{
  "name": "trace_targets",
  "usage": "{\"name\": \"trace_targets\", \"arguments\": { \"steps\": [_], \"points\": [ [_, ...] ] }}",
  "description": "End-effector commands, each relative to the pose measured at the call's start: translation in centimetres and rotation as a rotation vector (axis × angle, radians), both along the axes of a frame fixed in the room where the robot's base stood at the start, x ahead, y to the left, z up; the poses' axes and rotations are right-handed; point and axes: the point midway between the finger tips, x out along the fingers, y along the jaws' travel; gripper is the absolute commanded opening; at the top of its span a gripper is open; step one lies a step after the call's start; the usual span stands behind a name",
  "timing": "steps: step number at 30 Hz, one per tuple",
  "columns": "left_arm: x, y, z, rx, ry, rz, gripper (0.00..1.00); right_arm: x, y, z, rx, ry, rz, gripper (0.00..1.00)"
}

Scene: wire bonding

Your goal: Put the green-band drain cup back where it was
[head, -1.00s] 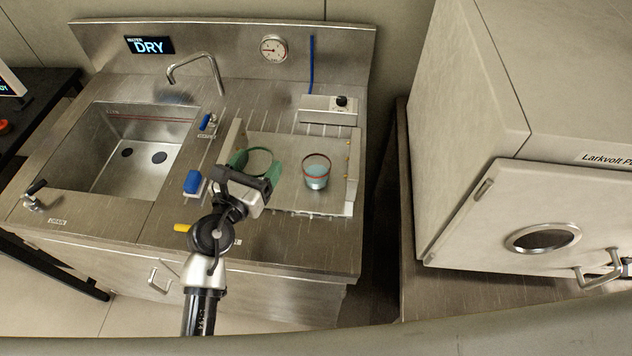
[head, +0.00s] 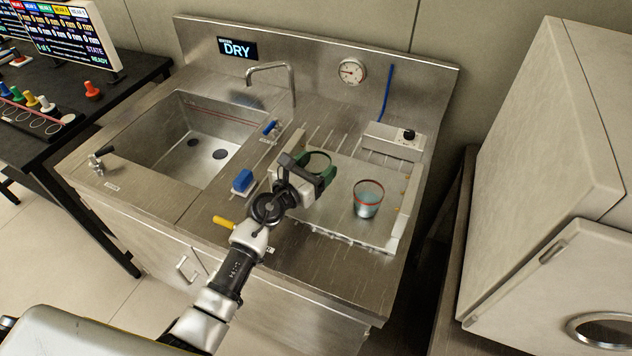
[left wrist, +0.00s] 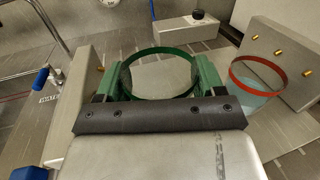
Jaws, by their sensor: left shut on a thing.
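My left gripper (head: 309,180) is shut on the green-band cup (head: 320,163) at the left part of the steel drain tray (head: 340,228). In the left wrist view the cup's green rim (left wrist: 162,50) sits upright between the two green-padded fingers. The cup's lower part is hidden behind the gripper, so I cannot tell whether its base touches the tray. A red-band cup (head: 367,201) with bluish contents stands upright on the tray to the right; it also shows in the left wrist view (left wrist: 252,92). My right gripper is not in view.
A sink (head: 190,150) with a tap (head: 272,70) lies left of the tray. Blue handles (head: 242,181) stand between them. A small box with a black knob (head: 394,140) is behind the tray. A console with coloured knobs (head: 45,104) is far left, a grey cabinet (head: 545,150) right.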

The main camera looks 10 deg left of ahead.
Motion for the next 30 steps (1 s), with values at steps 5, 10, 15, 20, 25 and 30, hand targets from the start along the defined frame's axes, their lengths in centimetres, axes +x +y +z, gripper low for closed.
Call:
{"name": "trace_targets", "arguments": {
  "steps": [5,10,15,20,25,30],
  "points": [
    [0.0,0.0,-3.3,0.000,0.002,0.000,0.46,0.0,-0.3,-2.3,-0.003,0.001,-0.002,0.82],
    [0.0,0.0,-3.7,0.000,0.001,0.000,0.46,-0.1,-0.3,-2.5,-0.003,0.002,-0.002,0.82],
    [-0.1,0.0,-3.6,0.000,0.001,0.000,0.46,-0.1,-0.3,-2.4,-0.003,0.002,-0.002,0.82],
    [-0.1,0.0,-4.1,0.000,0.001,-0.001,0.46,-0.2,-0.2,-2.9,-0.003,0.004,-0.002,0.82],
    [-0.1,0.0,-3.9,0.000,0.001,-0.001,0.79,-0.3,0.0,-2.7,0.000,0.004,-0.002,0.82],
    [-0.1,0.0,-3.8,0.000,0.001,-0.001,0.79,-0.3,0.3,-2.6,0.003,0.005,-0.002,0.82]
  ]
}}
